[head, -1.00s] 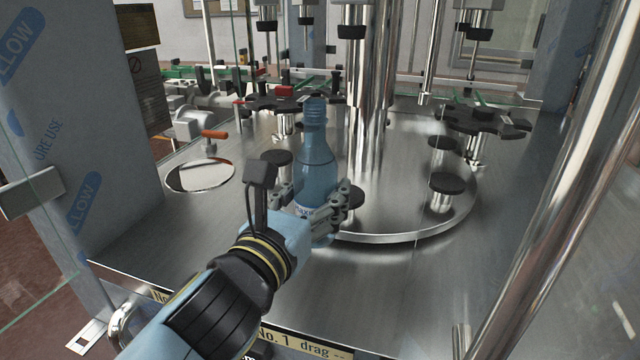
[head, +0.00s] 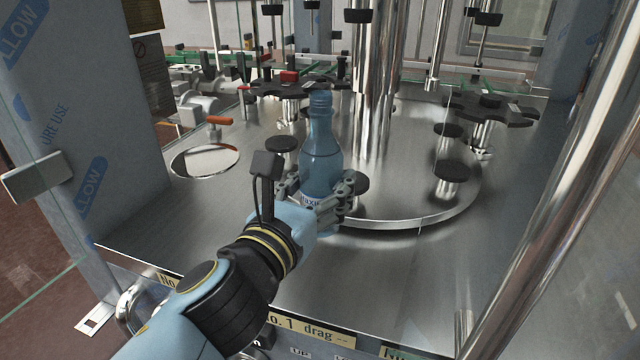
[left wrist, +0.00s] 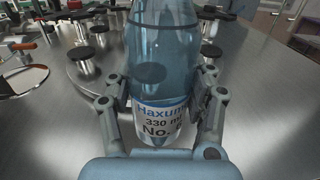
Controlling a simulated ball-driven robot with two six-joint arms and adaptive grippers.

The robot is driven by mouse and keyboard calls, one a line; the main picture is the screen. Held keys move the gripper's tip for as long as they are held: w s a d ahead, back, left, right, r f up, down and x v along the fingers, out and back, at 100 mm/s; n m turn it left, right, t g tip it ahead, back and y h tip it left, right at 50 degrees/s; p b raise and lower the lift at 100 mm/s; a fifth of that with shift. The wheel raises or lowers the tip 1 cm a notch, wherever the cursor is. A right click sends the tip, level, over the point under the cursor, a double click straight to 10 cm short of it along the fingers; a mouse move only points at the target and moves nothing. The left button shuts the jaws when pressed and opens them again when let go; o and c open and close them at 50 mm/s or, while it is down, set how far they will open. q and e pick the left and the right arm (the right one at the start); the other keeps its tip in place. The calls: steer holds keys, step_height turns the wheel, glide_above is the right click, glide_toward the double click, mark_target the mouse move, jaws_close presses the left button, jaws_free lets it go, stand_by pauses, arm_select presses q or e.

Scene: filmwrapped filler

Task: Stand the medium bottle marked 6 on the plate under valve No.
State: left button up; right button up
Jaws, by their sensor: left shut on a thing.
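My left gripper (head: 318,200) is shut on a blue translucent bottle (head: 320,155) and holds it upright near the front rim of the round steel carousel. In the left wrist view the bottle (left wrist: 162,60) stands between the two fingers, its label (left wrist: 163,124) reading "Haxum", "330 m" and "No."; the digit is partly hidden by a finger. Black round plates stand around the carousel: one (head: 355,184) just behind the bottle, one (head: 282,144) behind left, and two at right (head: 453,171) (head: 449,130). Valves (head: 358,15) hang above. My right gripper is not in view.
A thick chrome post (head: 545,170) stands at the right front. Glass panels (head: 40,170) stand at the left. Black star wheels (head: 490,108) sit at the carousel's back. The steel deck (head: 400,270) in front is clear.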

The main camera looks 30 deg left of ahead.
arm_select(q)
steer(key=shift+w+a+f+b, duration=0.1)
steer(key=shift+w+a+f, duration=0.5)
steer(key=shift+w, duration=2.4)
steer(key=shift+w+a+f+b, duration=0.1)
steer(key=shift+w+a, duration=0.85)
steer(key=shift+w, duration=2.05)
steer(key=shift+w+a+f+b, duration=0.1)
steer(key=shift+w+a+f, duration=0.45)
steer(key=shift+w, duration=2.45)
steer(key=shift+a, duration=0.25)
steer(key=shift+s+f+b, duration=0.1)
steer(key=shift+f+b, duration=0.2)
steer(key=shift+b, duration=0.05)
steer(key=o, duration=1.2)
steer(key=s, duration=0.4)
steer(key=s+d, duration=0.1)
steer(key=s, duration=0.7)
steer(key=shift+d, duration=0.4)
